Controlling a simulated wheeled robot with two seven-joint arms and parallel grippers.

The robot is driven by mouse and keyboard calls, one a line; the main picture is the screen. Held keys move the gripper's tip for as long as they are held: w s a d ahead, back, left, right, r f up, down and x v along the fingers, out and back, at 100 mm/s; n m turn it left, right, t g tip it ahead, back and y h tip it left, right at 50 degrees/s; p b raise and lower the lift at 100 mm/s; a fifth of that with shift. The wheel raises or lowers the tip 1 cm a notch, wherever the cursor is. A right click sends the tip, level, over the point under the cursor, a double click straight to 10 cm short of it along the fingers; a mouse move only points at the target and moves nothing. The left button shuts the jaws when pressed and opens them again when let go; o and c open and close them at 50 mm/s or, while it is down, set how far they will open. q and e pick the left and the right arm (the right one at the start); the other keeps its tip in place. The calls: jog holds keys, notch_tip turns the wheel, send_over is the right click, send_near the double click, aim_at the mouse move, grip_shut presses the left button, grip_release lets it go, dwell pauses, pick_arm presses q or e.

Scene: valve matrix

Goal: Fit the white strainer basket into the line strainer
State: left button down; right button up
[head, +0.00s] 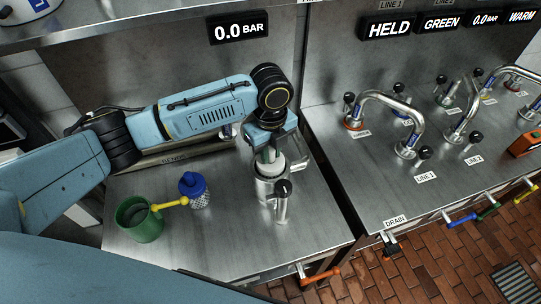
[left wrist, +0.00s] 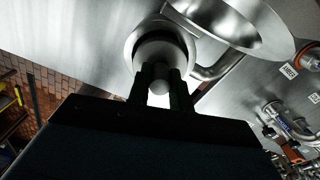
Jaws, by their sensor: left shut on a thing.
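My left gripper (head: 268,152) points down at the bench and is shut on the white strainer basket (head: 269,164). The basket is at the round mouth of the steel line strainer (head: 270,189). Its lower part is hidden, so I cannot tell how deep it sits. In the left wrist view the dark fingers (left wrist: 160,88) close over the pale basket (left wrist: 158,55), with the round steel strainer rim (left wrist: 131,50) around it. My right gripper is not in view.
A blue mesh basket (head: 194,190) and a green cup (head: 138,221) stand left on the steel bench (head: 226,232), with a yellow piece (head: 170,204) between them. A black-capped steel post (head: 283,200) stands in front of the strainer. Pipe loops (head: 390,110) rise at right.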

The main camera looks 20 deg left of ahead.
pick_arm(q)
notch_tip(320, 180, down, 2)
jog(key=shift+f, duration=0.3)
jog(key=c, duration=1.3)
grip_release()
jog(key=shift+o, duration=0.2)
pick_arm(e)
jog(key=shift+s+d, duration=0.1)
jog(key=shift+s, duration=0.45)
pick_arm(q)
notch_tip(320, 180, up, 12)
jog(key=shift+r, duration=0.2)
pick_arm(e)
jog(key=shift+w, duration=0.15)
